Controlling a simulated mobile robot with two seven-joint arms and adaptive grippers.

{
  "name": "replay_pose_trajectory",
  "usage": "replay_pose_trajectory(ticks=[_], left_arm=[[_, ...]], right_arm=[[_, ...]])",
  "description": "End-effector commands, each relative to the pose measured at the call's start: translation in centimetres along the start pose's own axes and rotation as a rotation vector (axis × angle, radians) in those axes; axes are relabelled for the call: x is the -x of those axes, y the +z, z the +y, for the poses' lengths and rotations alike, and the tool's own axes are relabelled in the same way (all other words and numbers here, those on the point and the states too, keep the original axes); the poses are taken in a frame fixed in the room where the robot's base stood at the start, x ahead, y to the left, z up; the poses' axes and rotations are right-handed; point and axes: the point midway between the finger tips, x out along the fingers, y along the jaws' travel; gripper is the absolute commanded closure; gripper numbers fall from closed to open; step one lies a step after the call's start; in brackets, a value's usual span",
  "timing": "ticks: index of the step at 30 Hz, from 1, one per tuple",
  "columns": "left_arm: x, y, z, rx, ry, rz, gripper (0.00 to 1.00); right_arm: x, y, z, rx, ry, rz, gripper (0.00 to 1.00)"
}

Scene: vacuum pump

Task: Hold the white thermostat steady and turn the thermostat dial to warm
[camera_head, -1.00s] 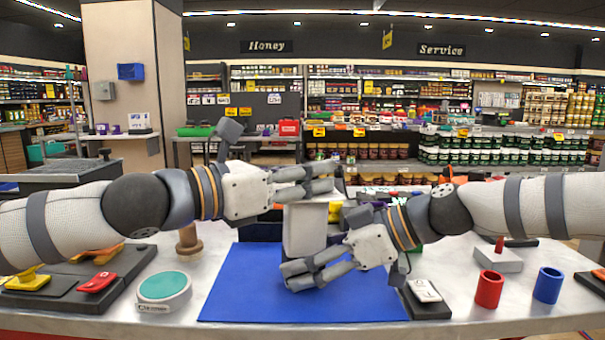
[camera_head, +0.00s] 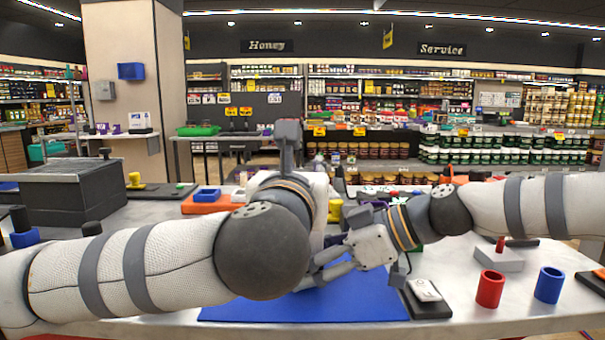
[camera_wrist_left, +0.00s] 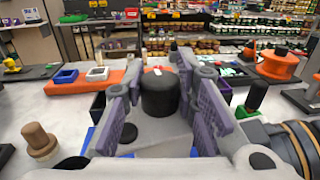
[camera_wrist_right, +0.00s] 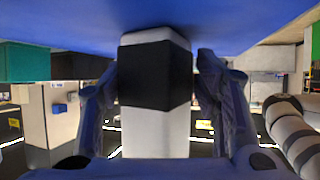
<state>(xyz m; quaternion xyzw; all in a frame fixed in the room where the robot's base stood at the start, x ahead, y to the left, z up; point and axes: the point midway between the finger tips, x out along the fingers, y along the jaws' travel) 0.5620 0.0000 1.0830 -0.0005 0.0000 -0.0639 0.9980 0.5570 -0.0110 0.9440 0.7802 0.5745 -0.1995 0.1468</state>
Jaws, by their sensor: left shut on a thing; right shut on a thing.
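The white thermostat (camera_wrist_right: 155,132), with a black band, stands between the fingers of my right gripper (camera_wrist_right: 160,62) in the right wrist view. That gripper is shut on it. In the left wrist view the thermostat's pale top (camera_wrist_left: 160,128) shows under a black dial (camera_wrist_left: 160,95). My left gripper (camera_wrist_left: 158,70) is shut on the dial, with one finger pad on each side of it. In the head view my left forearm hides the thermostat, the dial and most of the left fingers. The dial's marking cannot be read.
A blue mat (camera_head: 365,300) lies below the arms. A red cup (camera_head: 489,289), a blue cup (camera_head: 549,285) and a black base with a white piece (camera_head: 425,290) stand to the right. A wooden knob (camera_wrist_left: 40,140) stands left of the left gripper.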

Motion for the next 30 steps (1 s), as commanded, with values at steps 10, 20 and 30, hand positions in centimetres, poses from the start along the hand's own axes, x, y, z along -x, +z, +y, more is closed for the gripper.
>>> replay_pose_trajectory(ticks=[10, 20, 30], left_arm=[[-0.03, -0.25, -0.09, -0.002, 0.152, 0.005, 1.0], [0.04, -0.24, -0.04, -0.001, 0.191, 0.005, 1.0], [0.05, -0.21, -0.05, -0.002, 0.19, 0.005, 0.65]], right_arm=[[-0.1, -0.08, -0.25, 0.0, -0.007, 0.0, 0.6], [-0.09, -0.11, -0.2, 0.0, -0.005, 0.001, 0.59], [-0.06, -0.14, -0.12, 0.0, -0.003, 0.002, 0.6]])
